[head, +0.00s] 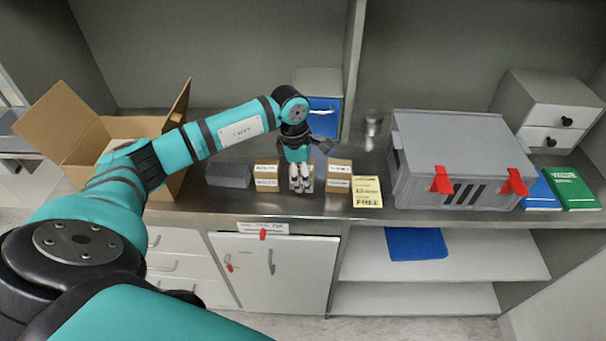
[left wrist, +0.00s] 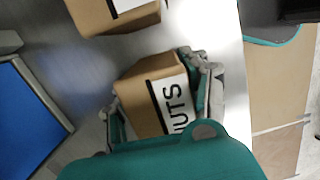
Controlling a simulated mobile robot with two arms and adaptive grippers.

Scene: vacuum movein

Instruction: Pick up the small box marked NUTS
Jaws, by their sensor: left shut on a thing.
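The small cardboard box marked NUTS (left wrist: 158,100) is between the fingers of my left gripper (left wrist: 165,95) in the left wrist view, with its white label partly readable. In the head view my left gripper (head: 300,180) points down at the front of the metal counter and hides most of this box. The fingers are shut on the box's two sides. I cannot tell whether the box touches the counter. My right gripper is not in view.
Small labelled boxes stand on both sides, one left (head: 266,176) and one right (head: 339,175). A dark grey block (head: 229,175), a yellow notice (head: 367,191), a large grey crate (head: 455,145) and an open carton (head: 120,128) share the counter (head: 230,208). A blue-fronted bin (head: 323,117) stands behind.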

